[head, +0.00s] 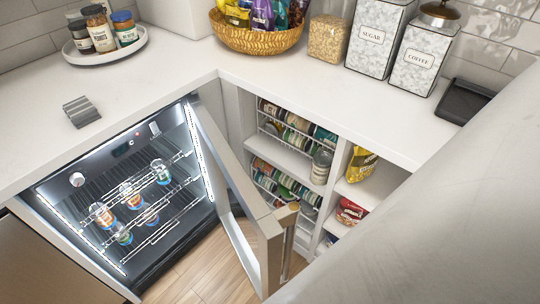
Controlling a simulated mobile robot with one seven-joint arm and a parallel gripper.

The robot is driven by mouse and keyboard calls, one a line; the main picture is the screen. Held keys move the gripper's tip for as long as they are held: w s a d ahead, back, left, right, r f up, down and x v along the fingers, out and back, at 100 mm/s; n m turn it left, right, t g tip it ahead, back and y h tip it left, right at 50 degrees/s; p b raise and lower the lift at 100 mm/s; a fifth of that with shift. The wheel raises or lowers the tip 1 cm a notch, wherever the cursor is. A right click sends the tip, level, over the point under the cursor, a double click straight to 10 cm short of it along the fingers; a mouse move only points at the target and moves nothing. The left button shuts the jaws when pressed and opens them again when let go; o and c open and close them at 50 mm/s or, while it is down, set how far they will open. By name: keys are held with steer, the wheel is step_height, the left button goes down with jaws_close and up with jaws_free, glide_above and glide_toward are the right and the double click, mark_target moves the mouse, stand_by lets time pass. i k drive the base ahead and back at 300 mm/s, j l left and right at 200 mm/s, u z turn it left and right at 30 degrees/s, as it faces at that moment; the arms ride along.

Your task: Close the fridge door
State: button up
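The fridge (75,205) is built in under the counter at the left, with its lit interior exposed. Its door (240,175) stands wide open, hinged at the right side of the opening and swung out toward the camera. The door's handle (288,240) is a vertical bar with a brownish top end, at the door's free edge. Several cans or bottles (103,215) stand on the wire racks inside. My gripper is not in view. A large pale shape, likely my arm, fills the lower right and comes close to the handle; I cannot tell if they touch.
Open shelves (285,158) with cans and snack bags stand right of the door. The white counter (160,85) above carries a jar tray (75,58), a gold basket (258,40) and canisters (380,35). Wooden floor (190,280) shows in front of the fridge.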

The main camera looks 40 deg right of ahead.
mark_target(244, 216)
steer(key=k+l+z, duration=0.25)
steer(key=l, duration=0.2)
steer(key=l+z, duration=0.2)
steer(key=l, duration=0.3)
steer(key=k+l+z, duration=0.15)
steer(key=l, duration=0.2)
steer(key=l+z, duration=0.15)
steer(key=i+l, duration=0.05)
